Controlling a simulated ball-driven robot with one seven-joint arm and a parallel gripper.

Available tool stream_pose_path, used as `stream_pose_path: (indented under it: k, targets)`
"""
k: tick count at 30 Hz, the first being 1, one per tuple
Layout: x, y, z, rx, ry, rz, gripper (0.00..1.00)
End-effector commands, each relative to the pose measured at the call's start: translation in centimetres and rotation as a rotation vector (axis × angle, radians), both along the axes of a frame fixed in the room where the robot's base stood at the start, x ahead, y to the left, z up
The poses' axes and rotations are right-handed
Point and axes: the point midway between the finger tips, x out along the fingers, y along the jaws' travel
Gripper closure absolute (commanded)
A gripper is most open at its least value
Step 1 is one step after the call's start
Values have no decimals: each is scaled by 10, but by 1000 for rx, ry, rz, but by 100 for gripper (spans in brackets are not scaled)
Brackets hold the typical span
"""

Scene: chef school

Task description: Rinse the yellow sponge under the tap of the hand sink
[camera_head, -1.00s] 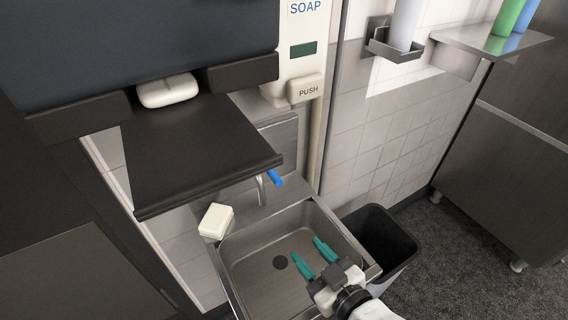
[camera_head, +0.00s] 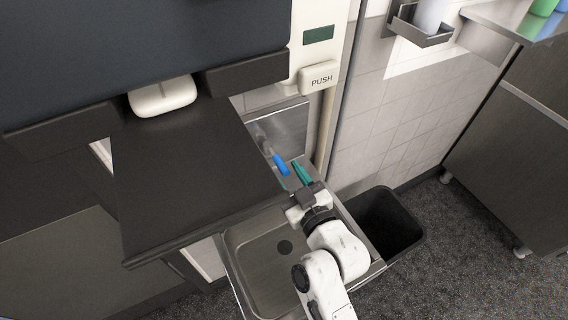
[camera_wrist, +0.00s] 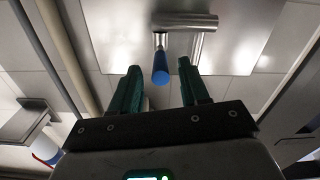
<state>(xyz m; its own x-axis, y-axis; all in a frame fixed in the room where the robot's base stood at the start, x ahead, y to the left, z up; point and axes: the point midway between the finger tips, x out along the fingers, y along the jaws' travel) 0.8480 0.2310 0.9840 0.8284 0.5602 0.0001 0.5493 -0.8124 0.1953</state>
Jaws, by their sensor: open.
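The hand sink (camera_head: 262,252) is a steel basin with a round dark drain in the head view. Its tap has a blue lever (camera_head: 281,165) near the steel back panel. In the wrist view the steel tap (camera_wrist: 185,22) stands ahead with its blue lever (camera_wrist: 160,68) pointing toward me, framed between my fingers. My gripper (camera_head: 298,172) has teal fingers, is open and empty, and is at the back right of the sink, close to the lever. I cannot tell whether a finger touches the lever. The yellow sponge is not visible in any view.
A black bin (camera_head: 393,230) stands on the floor right of the sink. A white soap dispenser with a PUSH bar (camera_head: 320,80) hangs above the tap. A steel wall shelf (camera_head: 510,22) and a bottle holder (camera_head: 420,35) are at upper right. Grey floor lies open at lower right.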

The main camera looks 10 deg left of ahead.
Motion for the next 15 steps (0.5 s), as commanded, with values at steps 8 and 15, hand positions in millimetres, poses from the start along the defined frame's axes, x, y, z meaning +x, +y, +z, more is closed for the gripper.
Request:
stream_pose_path:
  k: [8, 15]
  targets:
    - [19, 12, 0, 0, 0, 0, 55]
    - [20, 13, -1, 0, 0, 0, 55]
